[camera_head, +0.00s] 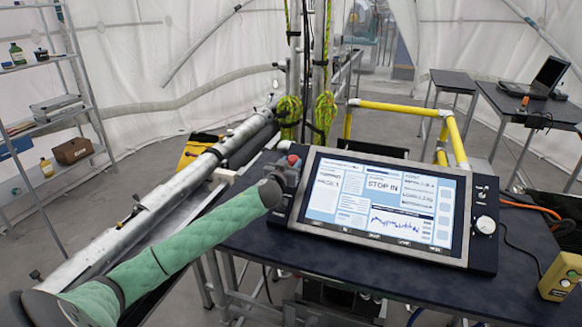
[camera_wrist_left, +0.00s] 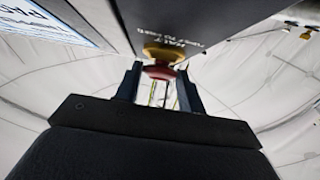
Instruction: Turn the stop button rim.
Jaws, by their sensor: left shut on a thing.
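The stop button is on the left edge of the control panel (camera_head: 388,205). In the head view its red top (camera_head: 293,159) shows just above my left gripper (camera_head: 289,170), whose arm with a green sleeve comes in from the lower left. In the left wrist view the red stop button rim (camera_wrist_left: 160,72) sits between the two fingers of my left gripper (camera_wrist_left: 158,88), below a gold-yellow collar (camera_wrist_left: 165,52) on the panel. The fingers are shut on the red rim. My right gripper is not in view.
The panel's lit screen (camera_head: 382,205) stands tilted on a dark table (camera_head: 245,240). A white knob (camera_head: 485,225) is on the panel's right side. A yellow box (camera_head: 560,276) stands at the table's right end. A long metal pole (camera_head: 150,205) lies along the left.

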